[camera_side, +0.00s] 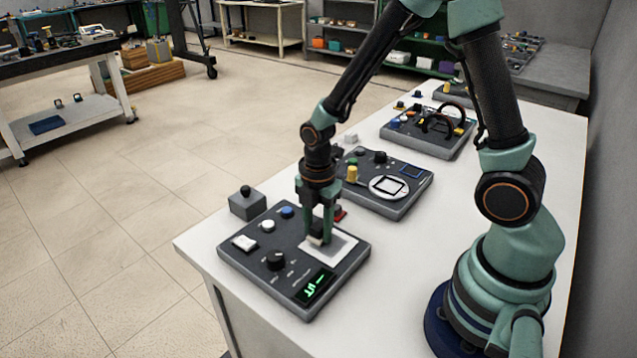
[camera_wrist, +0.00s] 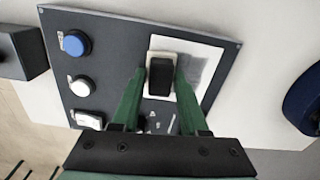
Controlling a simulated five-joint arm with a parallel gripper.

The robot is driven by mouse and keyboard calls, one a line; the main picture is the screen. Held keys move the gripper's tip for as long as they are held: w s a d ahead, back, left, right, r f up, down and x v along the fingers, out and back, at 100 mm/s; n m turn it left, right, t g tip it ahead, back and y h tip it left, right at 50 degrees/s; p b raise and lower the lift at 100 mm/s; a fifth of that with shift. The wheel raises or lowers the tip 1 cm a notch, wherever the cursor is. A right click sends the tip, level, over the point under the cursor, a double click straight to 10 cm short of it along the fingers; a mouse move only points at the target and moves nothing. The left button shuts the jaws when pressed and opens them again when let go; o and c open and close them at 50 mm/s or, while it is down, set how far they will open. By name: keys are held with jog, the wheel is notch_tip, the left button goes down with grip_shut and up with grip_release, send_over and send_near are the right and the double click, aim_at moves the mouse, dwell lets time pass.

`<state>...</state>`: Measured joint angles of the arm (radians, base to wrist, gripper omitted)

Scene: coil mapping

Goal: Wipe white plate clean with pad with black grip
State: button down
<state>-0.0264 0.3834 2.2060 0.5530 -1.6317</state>
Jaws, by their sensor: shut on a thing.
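The white plate (camera_side: 341,247) is a square set into the grey control panel (camera_side: 262,283) nearest the table's front corner. In the wrist view the white plate (camera_wrist: 213,50) has a grey smudged patch on its right part. My gripper (camera_side: 317,238) points down at the plate and is shut on the black grip of the pad. In the wrist view my gripper (camera_wrist: 160,85) has one green finger on each side of the black grip (camera_wrist: 161,77). The pad's pale base (camera_wrist: 152,58) shows around the grip, over the plate's left part. Whether it touches the plate is unclear.
The same panel has a blue button (camera_wrist: 76,44), a white button (camera_wrist: 80,86), a white rocker switch (camera_side: 244,243), a black knob (camera_side: 275,260) and a green-lit display (camera_side: 315,287). A grey box (camera_side: 247,203) stands beside it. Another panel (camera_side: 385,207) lies behind.

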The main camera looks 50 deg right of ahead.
aim_at(341, 255)
jog(key=shift+s, duration=3.1)
jog(key=shift+a, duration=0.4)
jog(key=shift+w, duration=3.4)
jog(key=shift+s, duration=3.5)
notch_tip(341, 255, up, 2)
jog(key=shift+w+r, duration=0.1)
jog(key=shift+r, duration=2.95)
